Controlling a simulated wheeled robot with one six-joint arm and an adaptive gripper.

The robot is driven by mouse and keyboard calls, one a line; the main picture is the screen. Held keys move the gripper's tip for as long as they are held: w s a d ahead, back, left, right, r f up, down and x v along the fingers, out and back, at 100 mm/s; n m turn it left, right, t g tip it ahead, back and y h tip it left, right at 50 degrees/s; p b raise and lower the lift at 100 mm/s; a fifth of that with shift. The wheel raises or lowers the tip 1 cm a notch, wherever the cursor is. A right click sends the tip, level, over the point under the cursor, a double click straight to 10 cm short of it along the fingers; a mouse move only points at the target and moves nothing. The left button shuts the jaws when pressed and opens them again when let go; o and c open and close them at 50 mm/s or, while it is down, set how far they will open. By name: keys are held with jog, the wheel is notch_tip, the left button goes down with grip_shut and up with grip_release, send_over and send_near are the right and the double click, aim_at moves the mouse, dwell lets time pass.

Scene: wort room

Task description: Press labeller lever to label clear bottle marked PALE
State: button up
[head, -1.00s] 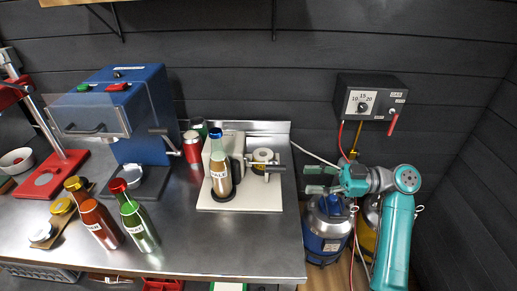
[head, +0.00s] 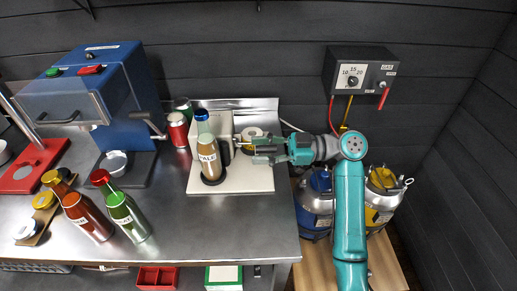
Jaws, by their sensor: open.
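The clear bottle marked PALE (head: 209,158), with brown contents and a blue cap, stands upright on the labeller (head: 240,182), a cream machine with a flat base. The label roll (head: 252,132) shows at the back of the labeller. My gripper (head: 258,150) is open, at the right side of the labeller, in front of the roll and to the right of the bottle, apart from the bottle. The labeller lever is hidden behind my gripper or too small to make out, so I cannot tell if they touch.
A brown bottle (head: 88,217) and a green bottle (head: 127,216) stand on the steel counter (head: 190,235) at front left. A blue machine (head: 120,90) and a red can (head: 178,130) stand left of the labeller. A gas box (head: 358,74) hangs on the wall; kegs stand below it.

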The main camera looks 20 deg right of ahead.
jog(key=shift+w+a, duration=0.1)
jog(key=shift+a, duration=0.3)
jog(key=shift+c, duration=0.2)
